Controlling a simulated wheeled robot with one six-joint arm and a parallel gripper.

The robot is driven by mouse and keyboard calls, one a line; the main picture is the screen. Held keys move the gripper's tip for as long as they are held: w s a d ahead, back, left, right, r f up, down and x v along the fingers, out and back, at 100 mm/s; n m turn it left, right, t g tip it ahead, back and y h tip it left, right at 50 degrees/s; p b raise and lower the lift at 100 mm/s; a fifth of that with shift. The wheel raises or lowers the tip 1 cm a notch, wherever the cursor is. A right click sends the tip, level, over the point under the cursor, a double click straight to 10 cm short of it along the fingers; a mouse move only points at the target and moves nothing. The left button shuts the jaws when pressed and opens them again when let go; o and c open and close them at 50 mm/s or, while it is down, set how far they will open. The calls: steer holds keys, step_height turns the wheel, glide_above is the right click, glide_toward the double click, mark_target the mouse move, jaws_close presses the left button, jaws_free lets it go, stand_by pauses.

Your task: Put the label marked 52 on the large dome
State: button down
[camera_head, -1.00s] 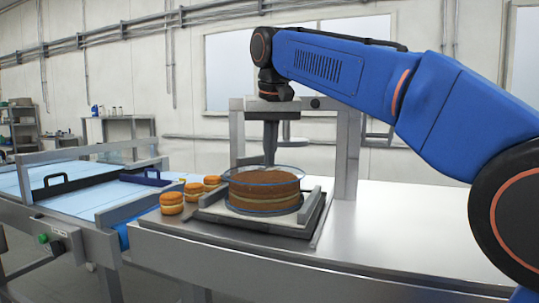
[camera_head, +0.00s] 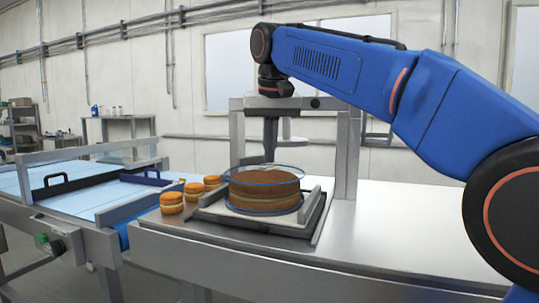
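A large round brown cake with a pale filling layer (camera_head: 264,192) sits on a dark-framed stand (camera_head: 300,219) in the head view. A clear, blue-rimmed round cover (camera_head: 291,170) shows around its top, which seems to be the large dome. My gripper (camera_head: 270,159) points straight down just above the middle of the cover, in front of a metal frame. Its fingers are dark and seen edge-on, so I cannot tell whether they are open or hold anything. I see no label marked 52.
Several small filled rounds (camera_head: 171,203) stand in a row left of the stand. A metal gantry (camera_head: 347,150) rises behind the cake. A blue conveyor (camera_head: 90,190) with side rails lies at left. The steel table (camera_head: 410,225) is clear at right.

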step_height(320, 180, up, 7)
stand_by(1.1)
